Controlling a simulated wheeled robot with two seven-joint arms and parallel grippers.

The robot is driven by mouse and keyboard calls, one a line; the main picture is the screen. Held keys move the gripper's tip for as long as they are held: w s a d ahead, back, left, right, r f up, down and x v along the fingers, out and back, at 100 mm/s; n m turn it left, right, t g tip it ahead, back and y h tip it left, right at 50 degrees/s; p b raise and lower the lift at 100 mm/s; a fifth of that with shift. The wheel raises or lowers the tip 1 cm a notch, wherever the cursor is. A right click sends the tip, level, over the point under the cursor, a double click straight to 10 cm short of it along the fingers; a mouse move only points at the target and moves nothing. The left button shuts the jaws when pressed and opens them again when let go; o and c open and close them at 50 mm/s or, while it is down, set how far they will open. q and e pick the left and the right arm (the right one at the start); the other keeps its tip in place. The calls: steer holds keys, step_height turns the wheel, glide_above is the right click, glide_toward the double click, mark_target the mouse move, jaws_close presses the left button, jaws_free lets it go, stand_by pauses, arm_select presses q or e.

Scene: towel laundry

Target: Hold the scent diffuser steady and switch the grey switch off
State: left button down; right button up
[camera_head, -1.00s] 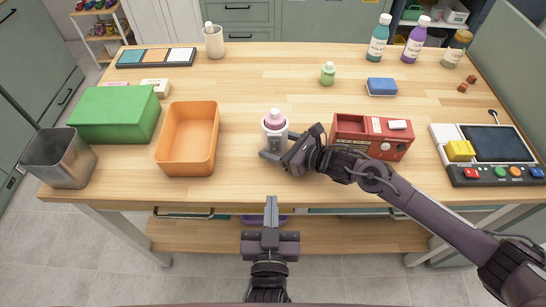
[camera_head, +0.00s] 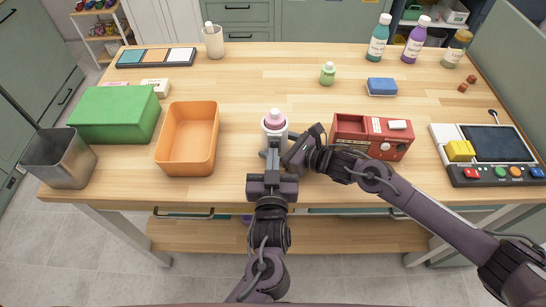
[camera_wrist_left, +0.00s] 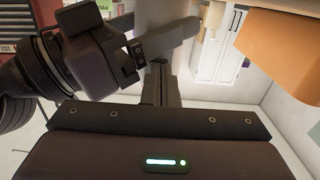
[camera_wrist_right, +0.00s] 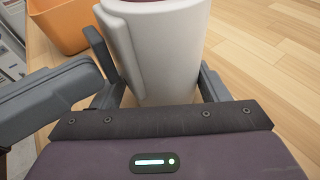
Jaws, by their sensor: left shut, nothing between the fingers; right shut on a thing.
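The scent diffuser (camera_head: 274,123), a white cylinder with a pink top, stands upright on the table, front of centre. My right gripper (camera_head: 291,151) is shut on its body from the right; the right wrist view shows the white body (camera_wrist_right: 165,45) between the fingers. My left gripper (camera_head: 272,155) is shut and empty, its fingertips at the front of the diffuser. Whether they touch it I cannot tell. The grey switch is hidden behind the left fingers in the head view. In the left wrist view the closed fingers (camera_wrist_left: 158,80) point at the pale body.
An orange bin (camera_head: 188,168) and a green box (camera_head: 113,115) stand to the left. A red box (camera_head: 348,127) stands close on the right, behind my right arm. A button panel (camera_head: 500,174) is at the far right. The table behind the diffuser is largely clear.

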arm_select(q)
steer(key=shift+w+f+t, duration=0.1)
steer(key=shift+w+t, duration=0.2)
steer(key=shift+w, duration=0.05)
arm_select(e)
steer(key=shift+a, duration=0.1)
arm_select(q)
steer(key=s+f, duration=0.3)
steer(key=s, duration=1.1)
steer(key=shift+a, duration=0.15)
steer(key=shift+w, duration=0.1)
arm_select(e)
steer(key=o, duration=0.8)
steer(key=shift+o, duration=0.2)
